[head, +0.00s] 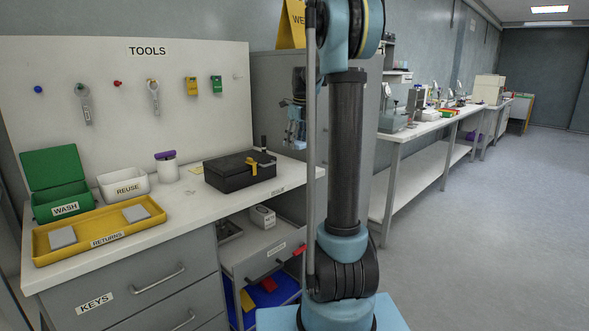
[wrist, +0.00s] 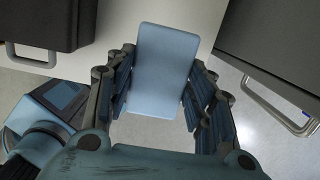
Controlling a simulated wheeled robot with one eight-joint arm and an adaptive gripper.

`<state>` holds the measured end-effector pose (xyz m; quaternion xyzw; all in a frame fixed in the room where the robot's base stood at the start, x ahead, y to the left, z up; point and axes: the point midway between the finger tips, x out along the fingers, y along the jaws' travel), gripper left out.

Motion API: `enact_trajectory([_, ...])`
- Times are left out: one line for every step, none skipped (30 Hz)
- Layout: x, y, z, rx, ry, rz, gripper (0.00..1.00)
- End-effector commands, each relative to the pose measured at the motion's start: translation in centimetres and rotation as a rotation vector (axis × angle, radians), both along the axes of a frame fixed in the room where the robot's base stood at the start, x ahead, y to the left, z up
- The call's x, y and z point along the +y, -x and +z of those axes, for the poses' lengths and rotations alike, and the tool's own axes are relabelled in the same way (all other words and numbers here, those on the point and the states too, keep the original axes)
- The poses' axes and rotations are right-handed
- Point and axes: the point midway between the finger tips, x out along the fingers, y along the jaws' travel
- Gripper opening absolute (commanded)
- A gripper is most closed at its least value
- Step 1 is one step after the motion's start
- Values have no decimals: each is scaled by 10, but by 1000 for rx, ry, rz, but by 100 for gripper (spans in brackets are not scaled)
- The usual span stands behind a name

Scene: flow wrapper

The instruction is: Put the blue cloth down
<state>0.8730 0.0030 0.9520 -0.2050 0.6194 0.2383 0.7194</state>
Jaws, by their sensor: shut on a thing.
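The blue cloth (wrist: 165,50) is a flat, pale blue, block-like pad with rounded corners in the wrist view. My gripper (wrist: 162,76) is shut on it, with a dark finger against each long side. The cloth is held over the front edge of the white bench top (wrist: 205,18); its height above the bench is hard to tell. In the head view my gripper (head: 295,132) shows small beside my arm column, above the right part of the bench. The cloth cannot be made out clearly there.
An open drawer (head: 262,248) juts out below.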

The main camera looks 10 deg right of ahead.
Motion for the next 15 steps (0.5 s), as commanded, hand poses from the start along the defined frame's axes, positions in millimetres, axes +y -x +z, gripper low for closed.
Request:
enact_trajectory([-1,1,1,0,0,-6,23])
enact_trajectory([-1,1,1,0,0,-9,23])
enact_trajectory([-2,1,1,0,0,-12,23])
enact_trajectory([-2,1,1,0,0,-13,23])
enact_trajectory([-3,0,1,0,0,-13,23])
enact_trajectory([-3,0,1,0,0,-14,23])
enact_trajectory([-4,0,1,0,0,-14,23])
enact_trajectory([-4,0,1,0,0,-14,23])
enact_trajectory([-4,0,1,0,0,-15,23])
enact_trajectory([-5,0,1,0,0,-15,23])
enact_trajectory([-5,0,0,0,0,-15,23])
enact_trajectory([-5,0,-2,0,0,-15,23])
enact_trajectory([-5,0,-5,0,0,-15,23])
enact_trajectory([-5,0,-9,0,0,-15,23])
enact_trajectory([-5,0,-15,0,0,-15,23])
